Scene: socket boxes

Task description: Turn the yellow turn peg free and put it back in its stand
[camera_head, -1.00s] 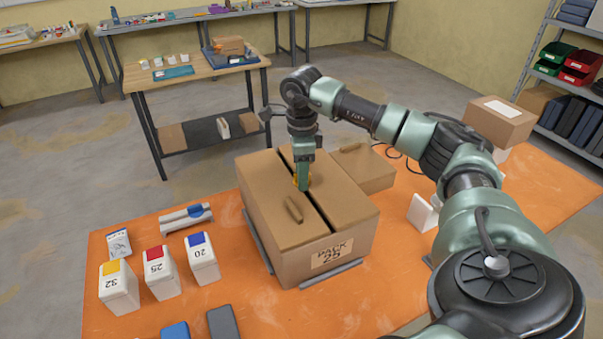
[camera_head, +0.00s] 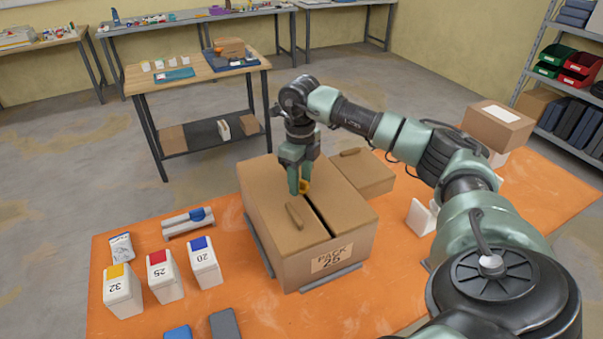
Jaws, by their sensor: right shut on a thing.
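The yellow turn peg (camera_head: 304,186) shows as a small yellow piece between the fingers of my right gripper (camera_head: 299,188). The gripper points down, shut on it, at the top of a brown box (camera_head: 262,222) labelled PACK 25. The peg is mostly hidden by the fingers, and I cannot tell whether it is still seated in the box. A dark slot runs across the box top, with a brown handle (camera_head: 294,215) on the near part. I cannot make out for sure which thing is the peg's stand. My left gripper is not in view.
White blocks with yellow (camera_head: 122,291), red (camera_head: 164,277) and blue (camera_head: 204,262) tops stand left on the orange table (camera_head: 250,312). A grey holder with a blue part (camera_head: 188,223) lies behind them. A lower brown box (camera_head: 360,173) stands behind the PACK 25 box.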

